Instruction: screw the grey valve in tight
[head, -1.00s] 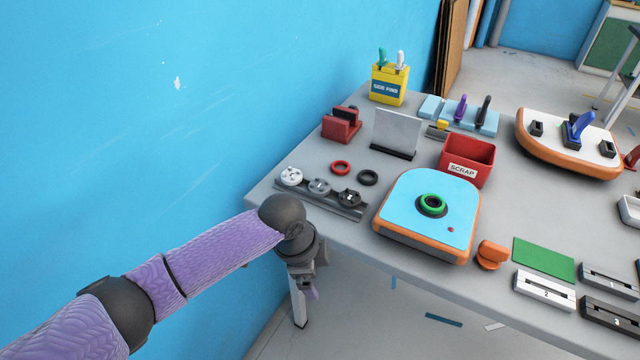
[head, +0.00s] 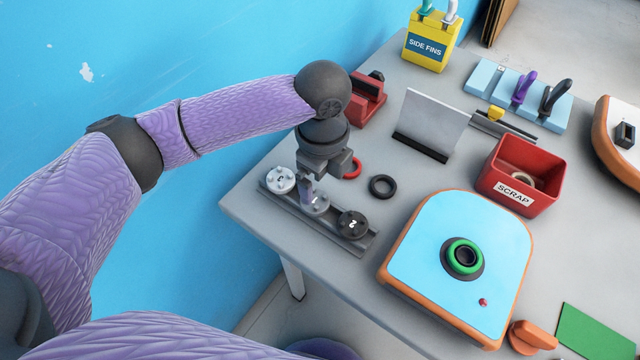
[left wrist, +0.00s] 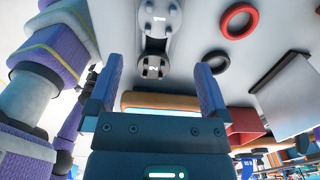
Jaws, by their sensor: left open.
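The grey valve (head: 316,204) sits in the middle of a grey rack (head: 290,207), between a white valve (head: 280,180) and a black valve marked 2 (head: 352,225). My left gripper (head: 309,188) is open, pointing down at the grey valve and partly covering it. I cannot tell whether the fingers touch it. The blue-topped orange board (head: 420,235) has a green ring (head: 463,257) around a dark socket. My right gripper is out of view.
A black ring (head: 383,187) and a red ring (head: 352,168) lie behind the rack. A red scrap bin (head: 515,190) holding a pale ring, an upright grey panel (head: 432,120) and an orange piece (head: 533,337) stand around the board. The blue wall is close on the left.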

